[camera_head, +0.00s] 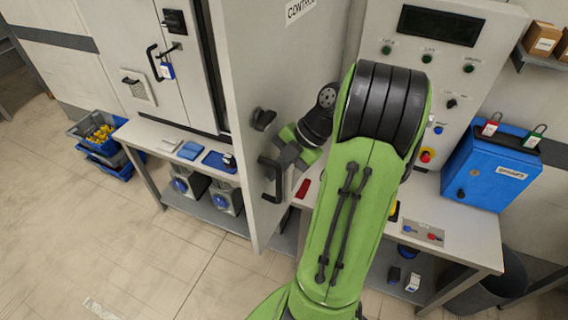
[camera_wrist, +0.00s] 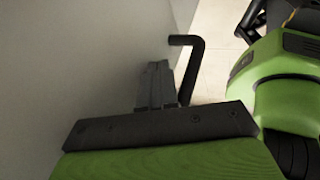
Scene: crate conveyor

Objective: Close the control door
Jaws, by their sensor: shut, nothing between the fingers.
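The control door (camera_head: 275,60) is a tall grey panel with a partly visible "CONTROL" label. It stands open, swung out edge-on toward the viewer. Its black bar handle (camera_head: 268,180) is on the face toward my arm, near the free edge. My gripper (camera_head: 286,162) is at that handle, partly hidden by my wrist in the head view. In the wrist view the shut, empty fingers (camera_wrist: 156,85) lie close to the door face (camera_wrist: 80,60), just left of the handle bar (camera_wrist: 194,70). I cannot tell whether they touch the handle or the door.
A control panel (camera_head: 400,75) with a dark screen and buttons stands behind my arm. A blue lockbox (camera_head: 490,170) with padlocks sits on the bench (camera_head: 455,225) at right. Left are a second cabinet (camera_head: 120,60) and blue bins (camera_head: 110,165). The floor at front left is clear.

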